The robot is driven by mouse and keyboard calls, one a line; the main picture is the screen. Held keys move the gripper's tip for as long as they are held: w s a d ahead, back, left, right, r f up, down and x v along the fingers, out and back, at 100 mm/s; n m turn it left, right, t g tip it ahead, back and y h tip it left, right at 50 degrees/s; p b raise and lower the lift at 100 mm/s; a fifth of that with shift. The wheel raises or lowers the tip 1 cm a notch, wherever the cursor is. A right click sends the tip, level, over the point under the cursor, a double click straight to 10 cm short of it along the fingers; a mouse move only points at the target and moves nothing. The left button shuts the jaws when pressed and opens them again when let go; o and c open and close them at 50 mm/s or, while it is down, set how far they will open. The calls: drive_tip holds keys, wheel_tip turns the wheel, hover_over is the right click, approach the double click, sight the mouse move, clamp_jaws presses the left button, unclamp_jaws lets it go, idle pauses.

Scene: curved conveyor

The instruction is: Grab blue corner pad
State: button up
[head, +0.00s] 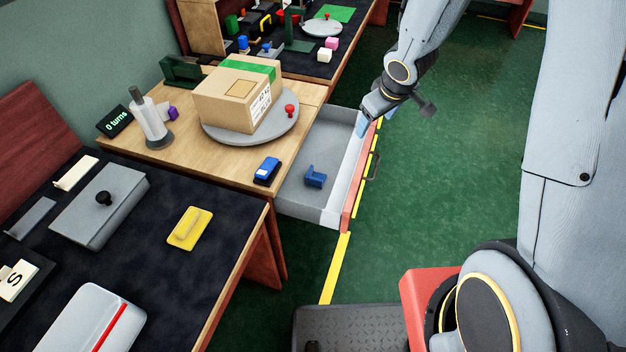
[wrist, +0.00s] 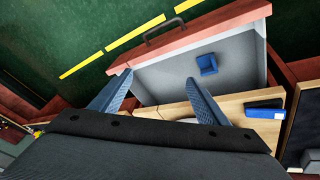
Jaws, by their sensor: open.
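The blue corner pad (head: 315,176) lies on the floor of the open grey drawer (head: 300,203), toward its near end. It also shows in the wrist view (wrist: 207,64), beyond my fingertips. My gripper (head: 375,118) is over the far end of the drawer, near its front edge, in the head view. In the wrist view its two blue fingers (wrist: 158,88) are spread apart with nothing between them. My gripper is open and apart from the pad.
A cardboard box (head: 232,98) sits on a grey turntable (head: 213,133) on the wooden table beside the drawer. A blue and black object (head: 267,170) lies near the table edge. The drawer has a red front with a dark handle (wrist: 165,30). Green floor lies open to the right.

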drive_tip(key=w+a+f+n+y+b, duration=0.1)
drive_tip(key=w+a+f+n+y, duration=0.25)
drive_tip(key=a+f, duration=0.55)
drive_tip(key=n+g+y, duration=0.2)
drive_tip(key=n+g, duration=0.1)
drive_tip(key=n, duration=0.1)
approach(316, 173)
drive_tip(key=s+a, duration=0.2)
drive_tip(key=shift+p+x, duration=0.8)
drive_tip(key=shift+x, duration=2.5)
drive_tip(key=shift+d, duration=0.1)
drive_tip(key=c, duration=1.1)
